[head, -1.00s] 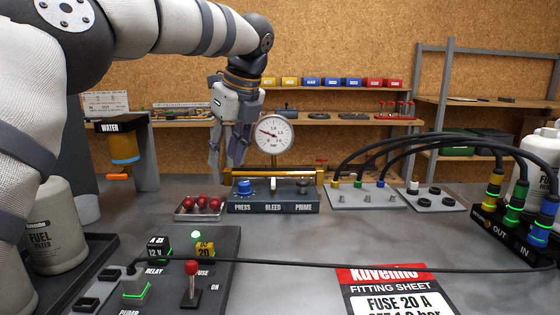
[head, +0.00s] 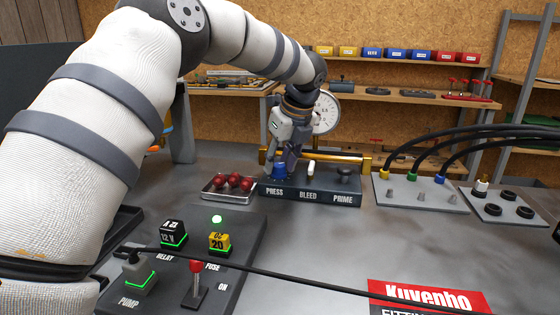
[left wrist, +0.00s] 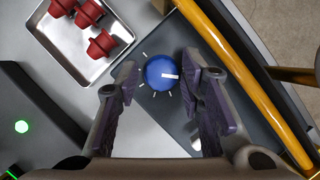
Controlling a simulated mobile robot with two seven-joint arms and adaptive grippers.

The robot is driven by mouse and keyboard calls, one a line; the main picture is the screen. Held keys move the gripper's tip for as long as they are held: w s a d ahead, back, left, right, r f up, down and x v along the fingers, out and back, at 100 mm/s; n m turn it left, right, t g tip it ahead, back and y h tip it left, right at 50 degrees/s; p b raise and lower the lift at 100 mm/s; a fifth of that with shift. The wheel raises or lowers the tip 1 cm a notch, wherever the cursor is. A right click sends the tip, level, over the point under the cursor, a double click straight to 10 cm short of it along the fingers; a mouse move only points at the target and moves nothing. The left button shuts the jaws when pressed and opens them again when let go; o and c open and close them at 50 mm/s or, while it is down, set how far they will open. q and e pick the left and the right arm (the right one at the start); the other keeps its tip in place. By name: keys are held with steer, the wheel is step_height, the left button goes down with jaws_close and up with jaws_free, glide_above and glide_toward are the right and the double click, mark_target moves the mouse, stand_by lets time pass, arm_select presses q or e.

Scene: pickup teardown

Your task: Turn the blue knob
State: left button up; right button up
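The blue knob (head: 279,170) sits on the grey panel (head: 325,202) above the label PRESS. In the left wrist view the knob (left wrist: 161,73) is round, with a white mark pointing right and white ticks around it. My left gripper (head: 280,168) is over the knob, pointing down. In the left wrist view its two fingers (left wrist: 161,88) are spread, one on each side of the knob, with gaps between fingers and knob. The gripper is empty. The gauge (head: 326,112) behind is partly hidden by my left gripper. My right gripper is not in view.
A metal tray (head: 229,194) with red caps stands left of the panel. A yellow bar (head: 366,162) runs behind it. A board with a red lever (head: 196,267) and a black cable lie in front. Cables with colored plugs are at right. Open table lies between.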

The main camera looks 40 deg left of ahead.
arm_select(q)
jaws_close()
